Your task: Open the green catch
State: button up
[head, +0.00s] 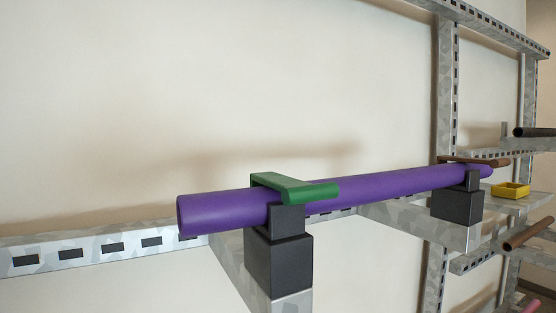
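The green catch (294,187) is a flat plate lying across the top of a purple pipe (385,186), over the nearer dark grey holder block (278,262). The pipe runs from the near left to the far right and rests in two dark holders. My gripper is not in the picture, so its fingers and its distance from the catch do not show.
A second dark holder (457,206) with a brown catch (474,161) stands at the right. A yellow open box (510,190) sits on a shelf beyond. Slotted metal rails (100,250) and posts frame the rack. The space in front of the green catch looks clear.

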aim_at(294, 191)
jog(key=i+l+u, duration=0.15)
jog(key=l, duration=0.3)
jog(key=i+l+u, duration=0.15)
jog(key=l, duration=0.35)
jog(key=l+u, duration=0.15)
jog(key=l, duration=0.35)
jog(key=i, duration=0.05)
